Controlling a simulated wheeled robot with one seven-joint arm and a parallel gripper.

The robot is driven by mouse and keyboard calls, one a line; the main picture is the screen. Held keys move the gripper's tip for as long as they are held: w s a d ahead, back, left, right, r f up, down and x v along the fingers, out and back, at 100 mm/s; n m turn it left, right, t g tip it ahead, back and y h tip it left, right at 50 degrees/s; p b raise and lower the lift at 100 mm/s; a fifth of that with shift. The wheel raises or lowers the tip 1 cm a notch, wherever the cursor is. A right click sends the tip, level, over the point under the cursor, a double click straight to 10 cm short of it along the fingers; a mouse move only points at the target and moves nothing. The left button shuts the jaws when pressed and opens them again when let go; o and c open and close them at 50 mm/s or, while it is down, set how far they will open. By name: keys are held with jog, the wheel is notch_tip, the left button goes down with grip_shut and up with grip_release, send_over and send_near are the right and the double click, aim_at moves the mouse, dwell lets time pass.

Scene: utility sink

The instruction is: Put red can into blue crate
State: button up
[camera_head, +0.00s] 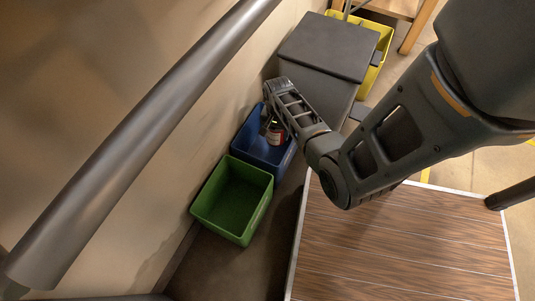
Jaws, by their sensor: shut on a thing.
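The blue crate (249,146) stands on the floor by the wall, behind a green crate. My gripper (272,122) reaches over the blue crate from the upper right. It is shut on the red can (275,137), which shows as a small red and white shape at the crate's opening. My arm hides part of the can and the crate's far right side. I cannot tell whether the can touches the crate's floor.
A green crate (211,220), empty, stands in front of the blue one. A dark grey bin (328,47) stands behind it, with a yellow crate (378,47) beyond. A wood-topped platform (400,250) fills the lower right. A thick grey rail (140,140) crosses the left.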

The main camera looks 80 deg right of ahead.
aim_at(276, 136)
notch_tip(276, 136, down, 15)
jog(key=b, duration=0.8)
jog(key=shift+f, duration=0.1)
jog(key=shift+f, duration=0.1)
jog(key=o, duration=0.9)
jog(key=shift+c, duration=0.2)
notch_tip(276, 136, up, 12)
jog(key=p, duration=0.7)
